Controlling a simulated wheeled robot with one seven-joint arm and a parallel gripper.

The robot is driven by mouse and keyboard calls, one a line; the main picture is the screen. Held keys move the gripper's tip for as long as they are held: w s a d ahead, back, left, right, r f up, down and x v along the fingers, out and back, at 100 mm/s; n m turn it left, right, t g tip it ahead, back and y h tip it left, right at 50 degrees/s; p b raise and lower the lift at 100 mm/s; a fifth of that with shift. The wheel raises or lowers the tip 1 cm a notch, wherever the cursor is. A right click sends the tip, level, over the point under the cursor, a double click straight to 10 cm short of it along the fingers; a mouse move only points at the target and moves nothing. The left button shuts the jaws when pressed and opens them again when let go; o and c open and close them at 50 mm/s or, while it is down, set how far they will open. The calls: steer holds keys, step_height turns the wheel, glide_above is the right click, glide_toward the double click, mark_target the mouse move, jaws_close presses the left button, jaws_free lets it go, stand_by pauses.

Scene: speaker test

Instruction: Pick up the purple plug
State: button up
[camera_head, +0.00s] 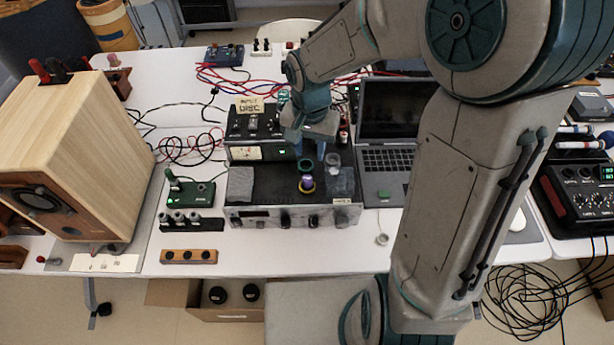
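My gripper (311,154) points down from above, just behind the plug in the picture. Its two blue fingers look spread apart, with nothing visible between them. The fingertips appear above the plug and apart from it; the exact height gap is hard to tell.
A laptop (388,160) stands to the right. A green switch box (187,192) and a wooden speaker (85,150) are left. Cables lie behind.

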glide_above(307, 178)
steer(key=f, duration=0.5)
steer(key=shift+w+d+f, duration=0.25)
steer(key=shift+d+f, duration=0.05)
steer(key=shift+f, duration=0.05)
steer(key=shift+s+a+f+p, duration=0.1)
steer(key=shift+a+f+p, duration=0.1)
steer(key=shift+f, duration=1.1)
steer(key=shift+s+a+f+p, duration=0.1)
steer(key=shift+f+p, duration=0.1)
steer(key=shift+f, duration=1.1)
steer(key=c, duration=0.7)
